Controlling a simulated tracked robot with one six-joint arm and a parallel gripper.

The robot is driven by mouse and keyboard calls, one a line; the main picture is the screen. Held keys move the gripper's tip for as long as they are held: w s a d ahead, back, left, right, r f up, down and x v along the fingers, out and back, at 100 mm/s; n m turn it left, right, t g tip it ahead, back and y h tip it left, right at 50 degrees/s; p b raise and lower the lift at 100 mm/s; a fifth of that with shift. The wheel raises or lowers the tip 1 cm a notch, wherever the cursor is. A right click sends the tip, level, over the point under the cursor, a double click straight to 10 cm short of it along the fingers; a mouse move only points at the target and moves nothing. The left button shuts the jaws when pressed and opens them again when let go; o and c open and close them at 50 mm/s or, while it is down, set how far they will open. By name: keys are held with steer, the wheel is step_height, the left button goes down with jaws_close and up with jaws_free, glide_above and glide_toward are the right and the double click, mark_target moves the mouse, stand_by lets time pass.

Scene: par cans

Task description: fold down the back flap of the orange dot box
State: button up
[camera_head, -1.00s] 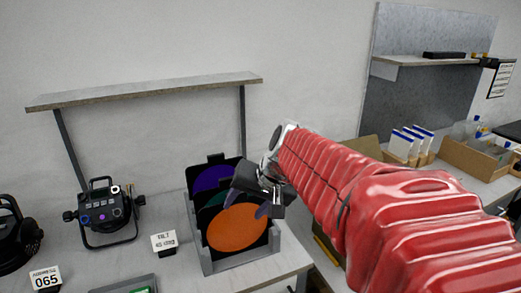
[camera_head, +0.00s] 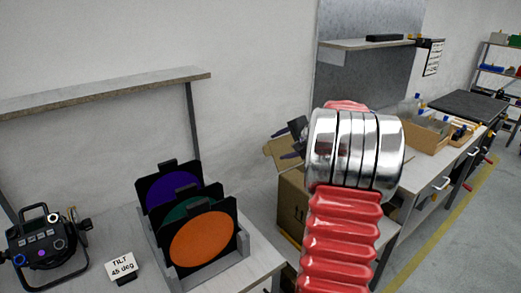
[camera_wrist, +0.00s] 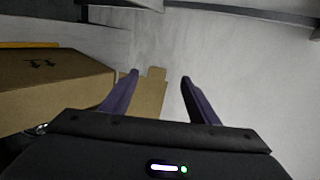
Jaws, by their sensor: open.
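A cardboard box (camera_head: 291,208) stands between the two benches in the head view, partly hidden by my arm. A raised flap (camera_head: 281,154) shows at its top. No orange dot is visible on it. My gripper (camera_head: 284,143) is by the raised flap, partly hidden behind my wrist. In the wrist view, its purple fingers (camera_wrist: 160,78) are apart and empty. A brown cardboard face with a printed mark (camera_wrist: 50,85) fills the left there. A lighter cardboard flap (camera_wrist: 150,95) shows between the fingers; I cannot tell whether they touch it.
A rack of colour filters (camera_head: 245,240) stands on the left bench, with a "TILT 45 deg" card (camera_head: 121,266) and a stage light (camera_head: 45,250) beside it. The right bench holds an open carton with bottles (camera_head: 425,136). A shelf (camera_head: 365,43) is above it.

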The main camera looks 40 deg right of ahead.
mark_target(267, 152)
steer(key=d, duration=0.3)
steer(key=shift+s+d+f+m, duration=0.1)
steer(key=shift+s+f+m, duration=0.1)
steer(key=shift+f+m, duration=0.2)
steer(key=x, duration=1.3)
steer(key=shift+w+d+f, duration=0.1)
steer(key=shift+w, duration=0.3)
steer(key=shift+c, duration=0.6)
steer(key=shift+f, duration=0.1)
jaws_close()
steer(key=shift+s, duration=0.15)
